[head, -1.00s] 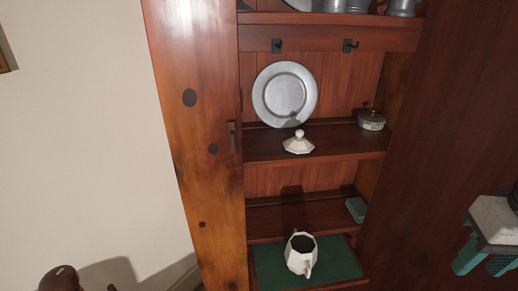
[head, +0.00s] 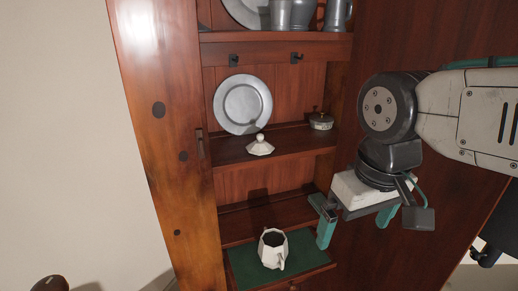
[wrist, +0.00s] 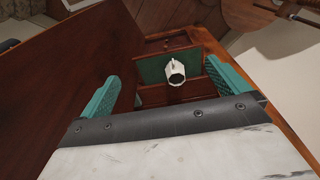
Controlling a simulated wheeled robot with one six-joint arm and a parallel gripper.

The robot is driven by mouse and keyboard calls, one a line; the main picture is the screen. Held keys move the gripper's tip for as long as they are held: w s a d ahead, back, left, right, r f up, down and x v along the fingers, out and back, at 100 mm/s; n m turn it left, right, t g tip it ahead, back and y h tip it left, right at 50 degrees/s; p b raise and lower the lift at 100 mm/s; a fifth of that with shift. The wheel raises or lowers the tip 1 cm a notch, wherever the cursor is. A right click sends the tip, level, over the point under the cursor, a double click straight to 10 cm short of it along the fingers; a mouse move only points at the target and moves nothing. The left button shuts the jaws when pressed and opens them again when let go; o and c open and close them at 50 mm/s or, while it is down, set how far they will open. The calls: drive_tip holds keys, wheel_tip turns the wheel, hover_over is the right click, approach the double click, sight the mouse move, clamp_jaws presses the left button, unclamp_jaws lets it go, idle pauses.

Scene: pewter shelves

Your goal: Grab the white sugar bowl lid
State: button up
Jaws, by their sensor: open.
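The white sugar bowl lid (head: 260,146), faceted with a round knob on top, sits on the middle shelf in front of a pewter plate. The white faceted sugar bowl (head: 272,248) stands uncovered on the green surface below, its dark inside showing; it also shows in the wrist view (wrist: 176,72). My gripper (head: 356,226) is open and empty, with teal fingers, to the right of the bowl and below and right of the lid. In the wrist view my two fingers (wrist: 172,94) are wide apart. The lid does not show clearly in the wrist view.
The pewter plate (head: 243,104) leans upright behind the lid. A small lidded pewter dish (head: 321,121) stands at the shelf's right end. Pewter mugs (head: 304,14) stand on the top shelf, with dark hooks below. A wooden cabinet side (head: 165,110) bounds the left.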

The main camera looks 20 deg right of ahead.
idle(0.4)
drive_tip(key=c, duration=0.3)
drive_tip(key=w+a, duration=0.1)
drive_tip(key=w, duration=0.2)
drive_tip(key=shift+a+t+y, duration=0.3)
drive_tip(key=shift+a, duration=0.05)
drive_tip(key=c, duration=0.9)
drive_tip(key=m+t+h, duration=0.3)
drive_tip(key=t+h, duration=0.1)
drive_tip(key=t, duration=0.7)
approach(260, 137)
drive_tip(key=x, duration=0.3)
drive_tip(key=a+x, duration=0.1)
drive_tip(key=x, duration=0.1)
drive_tip(key=shift+w+d+f, duration=0.1)
drive_tip(key=shift+w, duration=0.15)
drive_tip(key=shift+w+d+f+m+h, duration=0.2)
drive_tip(key=shift+w+d+m+h, duration=0.1)
drive_tip(key=shift+w+d+h, duration=0.1)
drive_tip(key=shift+x, duration=3.45)
